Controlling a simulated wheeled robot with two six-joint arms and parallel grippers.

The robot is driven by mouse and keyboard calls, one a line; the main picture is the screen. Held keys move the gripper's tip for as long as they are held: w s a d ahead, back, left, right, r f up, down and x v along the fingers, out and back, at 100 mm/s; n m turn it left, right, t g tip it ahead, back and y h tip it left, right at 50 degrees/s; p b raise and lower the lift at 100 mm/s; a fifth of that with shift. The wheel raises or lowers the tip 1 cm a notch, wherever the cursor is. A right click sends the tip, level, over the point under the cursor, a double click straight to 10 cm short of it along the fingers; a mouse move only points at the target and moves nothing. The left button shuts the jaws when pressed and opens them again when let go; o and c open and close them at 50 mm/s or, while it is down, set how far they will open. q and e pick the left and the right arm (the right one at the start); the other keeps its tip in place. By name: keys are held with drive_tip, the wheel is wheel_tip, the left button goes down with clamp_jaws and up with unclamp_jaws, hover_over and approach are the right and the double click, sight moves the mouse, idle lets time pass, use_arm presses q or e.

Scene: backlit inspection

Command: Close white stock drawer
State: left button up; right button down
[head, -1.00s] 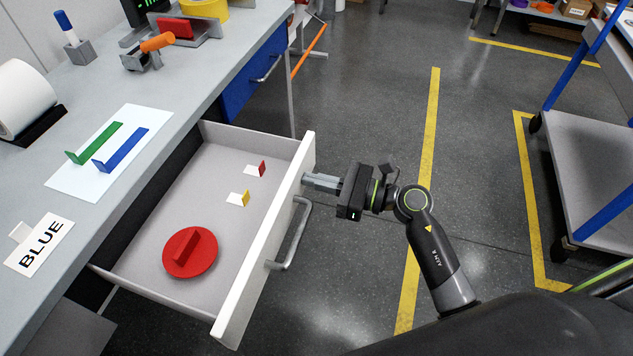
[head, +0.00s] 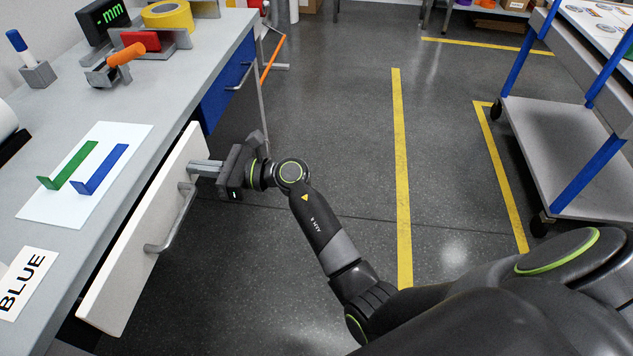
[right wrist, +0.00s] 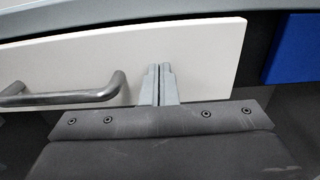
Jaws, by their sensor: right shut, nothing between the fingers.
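The white stock drawer (head: 120,270) is under the grey workbench, and its front panel stands close to the bench edge. Its inside is hidden from the head view. A grey bar handle (head: 172,222) is on the panel. My right gripper (head: 194,168) is shut and empty, with its fingertips at the panel's outer face near the far end, beyond the handle. In the right wrist view the shut fingers (right wrist: 160,84) point at the white panel (right wrist: 205,60), to the right of the handle (right wrist: 65,97). My left gripper is not in view.
The grey workbench (head: 190,90) holds green and blue angle pieces on a white sheet (head: 115,140), and a "BLUE" card (head: 22,283). A blue drawer (head: 228,85) is farther along the bench. A cart (head: 560,140) stands at the right. The floor between is clear.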

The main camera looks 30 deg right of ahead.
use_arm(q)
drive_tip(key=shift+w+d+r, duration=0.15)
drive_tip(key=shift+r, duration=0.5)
use_arm(e)
drive_tip(key=x, duration=0.2)
drive_tip(key=shift+w+a+r, duration=0.15)
drive_tip(key=shift+w+a, duration=0.1)
drive_tip(key=shift+r, duration=0.1)
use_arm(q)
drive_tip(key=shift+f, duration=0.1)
